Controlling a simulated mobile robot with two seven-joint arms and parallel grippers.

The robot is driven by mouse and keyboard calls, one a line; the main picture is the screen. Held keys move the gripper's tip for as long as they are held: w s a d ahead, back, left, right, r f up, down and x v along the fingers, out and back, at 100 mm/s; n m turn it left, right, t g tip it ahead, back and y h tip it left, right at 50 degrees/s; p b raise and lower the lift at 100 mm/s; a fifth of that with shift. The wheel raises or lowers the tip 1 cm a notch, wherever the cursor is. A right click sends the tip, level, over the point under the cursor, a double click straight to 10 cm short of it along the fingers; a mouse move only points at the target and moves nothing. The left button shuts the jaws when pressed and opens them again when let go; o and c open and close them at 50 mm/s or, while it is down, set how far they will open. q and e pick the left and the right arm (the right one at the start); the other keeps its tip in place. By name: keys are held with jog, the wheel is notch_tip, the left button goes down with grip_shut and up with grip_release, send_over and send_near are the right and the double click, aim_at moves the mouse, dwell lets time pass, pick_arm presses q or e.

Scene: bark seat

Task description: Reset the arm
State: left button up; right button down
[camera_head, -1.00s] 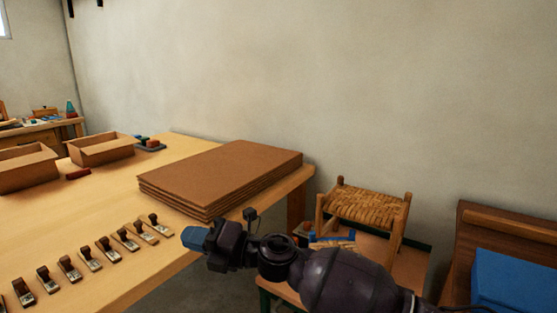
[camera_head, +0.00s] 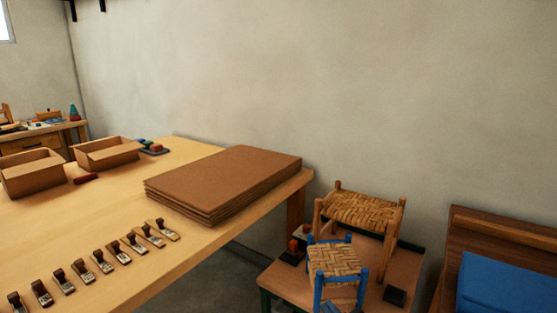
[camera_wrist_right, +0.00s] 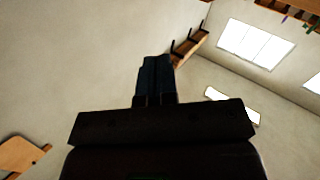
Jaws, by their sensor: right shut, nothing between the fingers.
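My right gripper (camera_wrist_right: 156,72) shows in the right wrist view as a dark pair of fingers pressed together, with nothing between them. Behind it are a bare wall and bright windows. In the head view its arm no longer crosses the picture; whether any bit of it shows at the lower edge beside the blue stool is hard to tell. My left gripper is not in view.
A wooden table (camera_head: 120,195) holds stacked brown sheets (camera_head: 225,180), two open boxes (camera_head: 108,152) and several wood-handled tools (camera_head: 121,252). Right of it, a low table (camera_head: 278,284) holds a wooden woven stool (camera_head: 362,208) and a blue-framed stool (camera_head: 334,260). A blue object (camera_head: 510,285) lies far right.

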jog(key=s+d+f+m+g+h+p, duration=0.1)
jog(key=s+d+f+m+h, duration=0.1)
jog(key=s+d+f, duration=0.3)
jog(key=s+d+f+m+g+h, duration=0.2)
jog(key=s+d+f, duration=0.3)
jog(key=s, duration=0.8)
jog(key=s+d+f+m+g+h+p, duration=0.1)
jog(key=s+d+f+m+g+h, duration=0.1)
jog(key=s+d+f, duration=0.3)
jog(key=s+d, duration=0.1)
jog(key=s, duration=0.3)
jog(key=shift+d+f+m+p, duration=0.25)
jog(key=shift+d+m+p, duration=0.05)
jog(key=shift+p, duration=0.05)
